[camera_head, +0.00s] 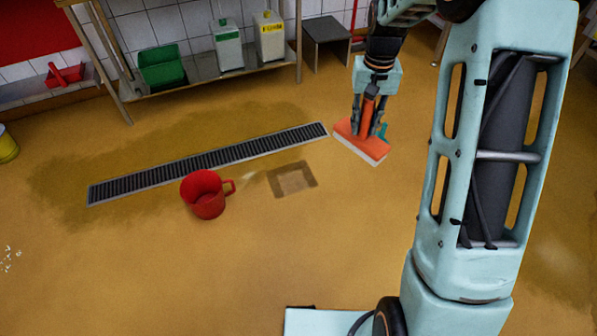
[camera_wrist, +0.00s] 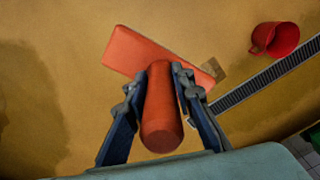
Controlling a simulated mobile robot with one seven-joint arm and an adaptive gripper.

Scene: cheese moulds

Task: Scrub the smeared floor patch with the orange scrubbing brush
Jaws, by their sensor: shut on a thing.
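The orange scrubbing brush (camera_head: 357,140) has white bristles on its underside and hangs below my gripper (camera_head: 368,122). My gripper is shut on its upright handle. In the wrist view, the brush handle (camera_wrist: 161,105) sits between the two fingers of my gripper (camera_wrist: 162,85), with the brush head beyond it. A smeared patch (camera_head: 293,180) with a brownish square border lies on the floor, left of and nearer than the brush. The patch also shows partly in the wrist view (camera_wrist: 214,69), beside the brush head. The brush appears above the floor; the exact gap is unclear.
A red mug-shaped jug (camera_head: 206,195) stands left of the patch. A long drain grate (camera_head: 210,162) runs behind both. A bench (camera_head: 205,68) with a green crate (camera_head: 162,68) and two canisters stands at the back. The floor in front of the patch is clear.

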